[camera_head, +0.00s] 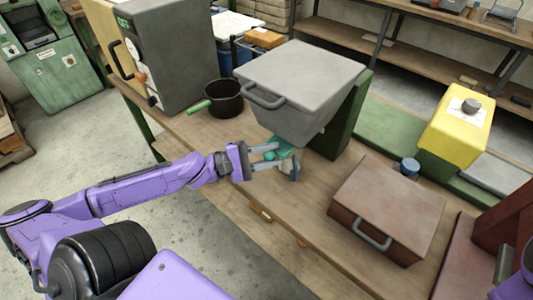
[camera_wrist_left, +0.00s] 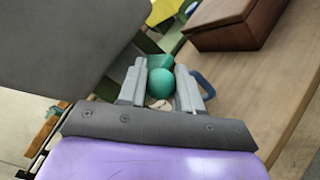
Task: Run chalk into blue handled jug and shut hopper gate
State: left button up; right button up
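The grey hopper (camera_head: 300,75) stands on a green upright over the wooden bench, and its grey side fills the upper left of the left wrist view (camera_wrist_left: 60,45). Below it is a teal gate piece (camera_head: 282,148), which shows as a round green knob (camera_wrist_left: 160,84) in the left wrist view. My left gripper (camera_head: 272,155) has its fingers on both sides of this knob, apparently touching it. A blue handle (camera_wrist_left: 203,82), seemingly the jug's, shows just right of the fingers. The jug (camera_head: 291,170) is mostly hidden behind my gripper; its contents cannot be seen. My right gripper is out of view.
A brown lidded box (camera_head: 388,210) sits to the right, with a small blue container (camera_head: 409,167) behind it. A black pot (camera_head: 224,98) with a green handle and a grey machine (camera_head: 170,55) stand left. A yellow box (camera_head: 455,135) is at far right.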

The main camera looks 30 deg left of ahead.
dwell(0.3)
pick_arm(q)
jog(key=v, duration=1)
jog(key=shift+s+a+p, duration=0.15)
jog(key=shift+a+p, duration=0.05)
jog(key=shift+p, duration=0.1)
dwell(6.4)
